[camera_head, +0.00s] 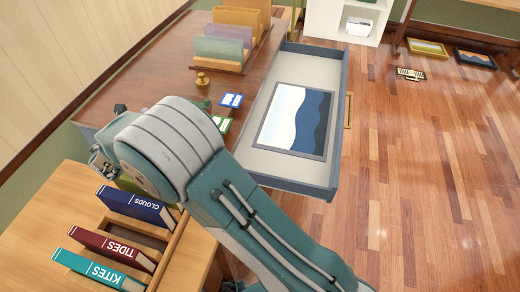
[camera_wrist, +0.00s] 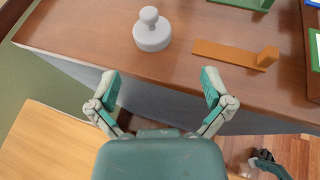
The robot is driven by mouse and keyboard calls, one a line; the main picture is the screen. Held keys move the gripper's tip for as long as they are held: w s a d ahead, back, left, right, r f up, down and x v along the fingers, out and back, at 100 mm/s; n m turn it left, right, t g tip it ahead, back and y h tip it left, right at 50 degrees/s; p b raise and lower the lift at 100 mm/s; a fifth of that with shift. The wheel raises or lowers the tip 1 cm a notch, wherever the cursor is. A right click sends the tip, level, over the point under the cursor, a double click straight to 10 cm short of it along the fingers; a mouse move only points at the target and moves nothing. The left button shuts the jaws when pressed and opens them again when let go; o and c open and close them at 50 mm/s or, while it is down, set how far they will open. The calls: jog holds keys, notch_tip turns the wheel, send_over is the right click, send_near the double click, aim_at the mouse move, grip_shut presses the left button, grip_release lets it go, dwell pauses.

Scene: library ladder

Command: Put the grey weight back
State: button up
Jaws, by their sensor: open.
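The grey weight (camera_wrist: 152,36), a short round body with a knob on top, stands upright on the brown desk top (camera_wrist: 80,30) in the wrist view. My gripper (camera_wrist: 160,88) is open and empty, its two fingers apart over the desk's edge. The weight is beyond the fingertips, a little left of the middle, and not touched. In the head view my arm covers that part of the desk, and I cannot see the grey weight there. A brass weight (camera_head: 202,80) stands farther back on the desk.
An orange bookend (camera_wrist: 235,55) lies right of the grey weight. The open drawer (camera_head: 333,110) holds a framed picture (camera_head: 295,120). A file rack (camera_head: 225,62) stands on the desk. A wooden book rack (camera_head: 165,255) holds upright books nearby. The floor at right is mostly clear.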

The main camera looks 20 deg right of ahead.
jog(key=s+d+r+m+g+h, duration=0.1)
jog(key=s+d+r+m+g, duration=0.15)
jog(key=d+r+m, duration=0.5)
jog(key=s+d+r+m+g+h, duration=0.15)
jog(key=s+d+m, duration=0.25)
jog(key=d, duration=0.6)
jog(key=s+d+r+m+g+h, duration=0.15)
jog(key=s+d+r+m, duration=0.3)
jog(key=d, duration=0.45)
jog(key=s+d+m+g+y, duration=0.1)
jog(key=s+d+m+y, duration=0.2)
jog(key=s+m, duration=0.5)
jog(key=s+d+r+m+g+y, duration=0.1)
jog(key=s+d+m+y, duration=0.2)
jog(key=s+m, duration=0.6)
jog(key=s+d, duration=0.2)
jog(key=s, duration=0.4)
jog(key=shift+s+r+m, duration=0.2)
jog(key=shift+r+m, duration=0.1)
jog(key=c, duration=0.6)
